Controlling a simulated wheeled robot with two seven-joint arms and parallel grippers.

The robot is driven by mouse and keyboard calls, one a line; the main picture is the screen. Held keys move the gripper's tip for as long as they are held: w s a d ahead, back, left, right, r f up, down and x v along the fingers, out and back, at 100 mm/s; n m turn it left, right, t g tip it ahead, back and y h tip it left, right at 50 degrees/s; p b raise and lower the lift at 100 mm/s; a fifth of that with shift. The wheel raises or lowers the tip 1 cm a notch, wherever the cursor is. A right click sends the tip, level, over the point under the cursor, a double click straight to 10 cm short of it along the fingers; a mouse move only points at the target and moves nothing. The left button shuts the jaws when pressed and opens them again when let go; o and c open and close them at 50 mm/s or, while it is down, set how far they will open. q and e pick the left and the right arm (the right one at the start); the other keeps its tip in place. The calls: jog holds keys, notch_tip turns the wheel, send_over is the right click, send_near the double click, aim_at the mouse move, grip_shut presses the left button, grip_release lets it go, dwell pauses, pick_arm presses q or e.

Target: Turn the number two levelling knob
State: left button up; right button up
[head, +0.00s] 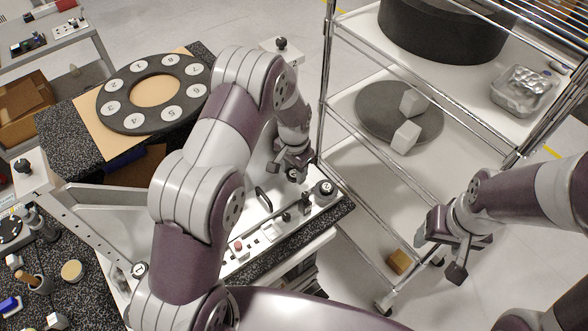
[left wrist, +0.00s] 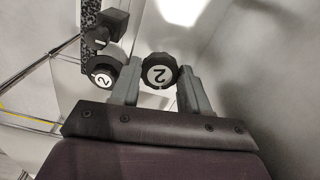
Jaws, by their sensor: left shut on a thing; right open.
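The number two levelling knob (left wrist: 159,72) is black with a white disc marked 2, between my left gripper's fingers in the left wrist view. My left gripper (head: 291,165) is shut on this knob at the right end of the white fixture panel. The knob (head: 294,175) is partly covered by the gripper in the head view. A second black knob (left wrist: 102,74), its white face also marked 2, sits just outside one finger; it appears right of the gripper in the head view (head: 325,188). My right gripper (head: 455,252) is open and empty, away from the fixture.
A wire shelf rack (head: 325,100) stands right of the fixture. A small handle (head: 263,194) and red button (head: 238,245) are on the panel. A black numbered ring (head: 112,108) lies at the upper left.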

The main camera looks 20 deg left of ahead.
aim_at(294, 173)
pick_arm(q)
jog(key=shift+r, duration=0.1)
jog(key=o, duration=1.1)
jog(key=shift+c, duration=0.2)
jog(key=shift+r, duration=0.2)
notch_tip(294, 173, up, 12)
jog(key=b, duration=0.4)
jog(key=shift+r, duration=0.15)
